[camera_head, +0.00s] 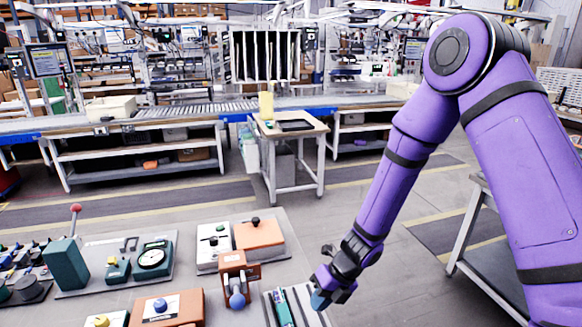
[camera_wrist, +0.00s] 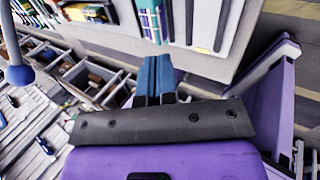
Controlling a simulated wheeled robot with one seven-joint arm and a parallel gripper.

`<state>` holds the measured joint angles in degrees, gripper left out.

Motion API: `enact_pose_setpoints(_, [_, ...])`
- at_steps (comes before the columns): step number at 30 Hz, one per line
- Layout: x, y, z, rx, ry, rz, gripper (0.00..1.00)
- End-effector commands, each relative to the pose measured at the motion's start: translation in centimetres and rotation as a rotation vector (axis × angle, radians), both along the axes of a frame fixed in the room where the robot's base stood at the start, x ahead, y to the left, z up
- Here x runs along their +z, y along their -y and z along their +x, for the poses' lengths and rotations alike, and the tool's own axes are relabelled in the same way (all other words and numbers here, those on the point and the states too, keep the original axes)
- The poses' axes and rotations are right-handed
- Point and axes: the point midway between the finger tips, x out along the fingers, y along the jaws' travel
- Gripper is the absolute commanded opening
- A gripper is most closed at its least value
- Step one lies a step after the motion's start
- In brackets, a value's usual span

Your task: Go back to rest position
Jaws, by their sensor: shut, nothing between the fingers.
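My gripper (camera_head: 322,297) is at the end of my purple arm, low at the bottom middle of the head view, beside the tray (camera_head: 306,296) at the bench's right edge. In the wrist view its blue fingers (camera_wrist: 155,78) are together with nothing between them. A teal screwdriver (camera_head: 283,309) lies in the tray, left of my gripper and apart from it. The wrist view shows slim tools in slots (camera_wrist: 152,22) beyond my fingertips. No rest position is marked in these views.
The bench carries an orange block with a blue knob (camera_head: 237,290), a dial gauge (camera_head: 153,258), a green lever box (camera_head: 65,262) and an orange box (camera_head: 259,236). A small table (camera_head: 290,128) stands farther back. Open floor (camera_head: 400,255) lies right of my gripper.

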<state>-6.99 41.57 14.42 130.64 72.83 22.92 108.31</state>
Motion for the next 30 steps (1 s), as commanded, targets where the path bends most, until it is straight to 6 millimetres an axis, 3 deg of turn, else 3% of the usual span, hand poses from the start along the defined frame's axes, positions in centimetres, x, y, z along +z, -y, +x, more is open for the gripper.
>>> enact_pose_setpoints(8, [2.7,0.6,0.6,0.118,0.096,0.020,0.00])
enact_pose_setpoints(17, [7.6,2.0,1.2,0.342,0.276,0.039,0.00])
enact_pose_setpoints(23, [13.4,4.0,1.1,0.616,0.483,0.039,0.00])
enact_pose_setpoints(30, [20.2,6.9,-0.4,0.992,0.725,-0.004,0.00])
